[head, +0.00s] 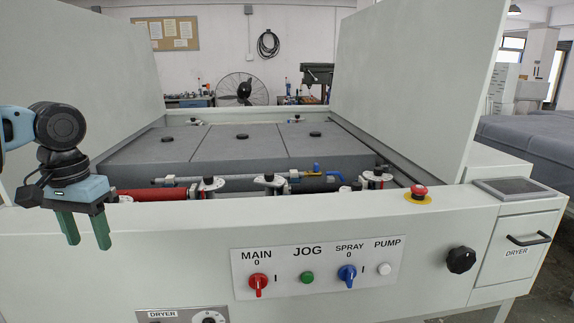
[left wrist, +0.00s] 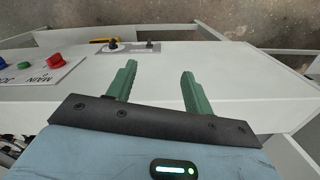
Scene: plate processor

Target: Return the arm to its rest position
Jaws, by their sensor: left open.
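My left gripper (head: 86,228) hangs at the left of the head view, fingers pointing down, in front of the plate processor's white front panel (head: 185,250). Its two green fingers are apart with nothing between them. In the left wrist view the open fingers (left wrist: 155,88) show over the white machine front (left wrist: 225,75). The left arm comes in from the left edge, and most of it is out of frame. My right gripper is in neither view.
The control panel (head: 318,267) has a red MAIN knob (head: 259,285), a green JOG button (head: 307,277) and a blue SPRAY knob (head: 347,275). A red emergency button (head: 419,190) and black dial (head: 461,260) are further right. Tall white side panels (head: 415,80) flank the grey covers.

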